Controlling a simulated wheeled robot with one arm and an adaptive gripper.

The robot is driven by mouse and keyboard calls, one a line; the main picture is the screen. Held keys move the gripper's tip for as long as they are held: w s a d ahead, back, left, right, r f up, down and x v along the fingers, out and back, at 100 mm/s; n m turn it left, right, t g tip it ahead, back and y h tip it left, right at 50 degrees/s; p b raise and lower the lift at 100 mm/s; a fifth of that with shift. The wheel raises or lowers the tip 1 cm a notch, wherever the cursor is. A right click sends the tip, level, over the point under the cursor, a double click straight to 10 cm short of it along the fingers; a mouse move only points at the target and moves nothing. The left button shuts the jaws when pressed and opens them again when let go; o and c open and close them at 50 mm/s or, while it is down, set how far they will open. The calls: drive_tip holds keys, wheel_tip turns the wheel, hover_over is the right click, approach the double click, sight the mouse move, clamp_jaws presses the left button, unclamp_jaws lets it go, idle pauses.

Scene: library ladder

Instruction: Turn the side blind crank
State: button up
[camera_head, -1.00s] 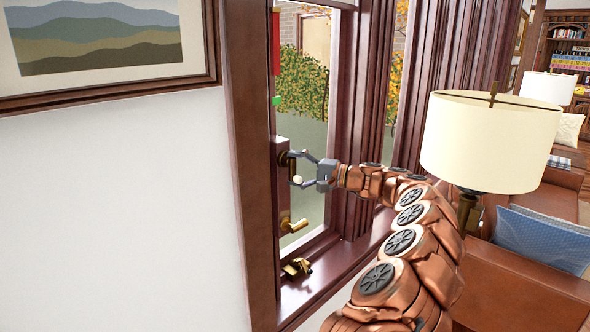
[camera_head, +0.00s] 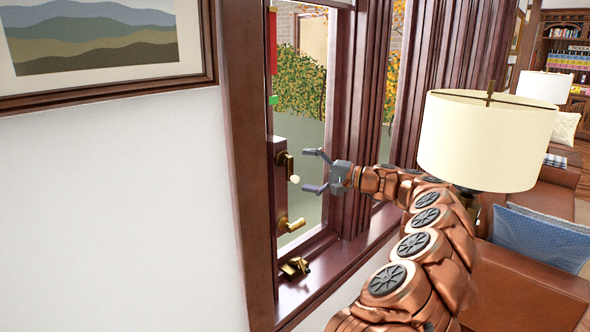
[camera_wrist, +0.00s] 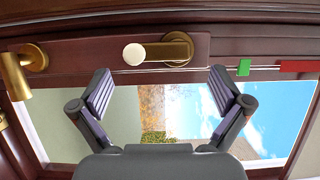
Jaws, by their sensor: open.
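The brass side blind crank (camera_head: 281,163) is on the dark wooden window post, with its white knob (camera_head: 295,179) low on the crank. In the wrist view the crank (camera_wrist: 176,48) lies sideways, its white knob (camera_wrist: 134,54) to the left. My gripper (camera_head: 309,170) is open and empty, just right of the knob and apart from it. In the wrist view my two fingers (camera_wrist: 160,88) are spread below the crank, with the knob between their lines. Nothing hides the crank.
A brass handle (camera_head: 290,226) sits below the crank; a brass latch (camera_head: 295,267) lies on the sill. A red strip (camera_head: 273,42) and green marker (camera_head: 273,100) are above.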

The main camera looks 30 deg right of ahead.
drive_tip(key=v, duration=0.7)
drive_tip(key=shift+s+d, duration=0.2)
drive_tip(key=shift+s, duration=0.05)
idle(0.3)
drive_tip(key=w+a+r+n+g+y, duration=0.1)
drive_tip(key=a+r+n+g+y, duration=0.15)
drive_tip(key=a, duration=0.85)
drive_tip(key=s+a+n+g+h, duration=0.1)
drive_tip(key=s+a+n+g, duration=0.3)
drive_tip(key=a, duration=1)
drive_tip(key=s+a+n+g+h, duration=0.1)
drive_tip(key=s+a+n+g, duration=0.35)
drive_tip(key=a, duration=0.85)
drive_tip(key=s+a+f+g+h, duration=0.2)
drive_tip(key=s+a+f, duration=0.15)
drive_tip(key=s, duration=0.35)
drive_tip(key=s+a+f+g+h, duration=0.2)
drive_tip(key=s+f, duration=0.3)
drive_tip(key=s, duration=0.1)
drive_tip(key=s+d+f+h, duration=0.3)
drive_tip(key=s+d+f, duration=0.1)
drive_tip(key=s, duration=0.4)
drive_tip(key=s+d+f+g+h, duration=0.1)
drive_tip(key=s+d+f+h, duration=0.3)
drive_tip(key=s+f, duration=0.3)
drive_tip(key=shift+s+d, duration=0.6)
drive_tip(key=shift+s, duration=0.5)
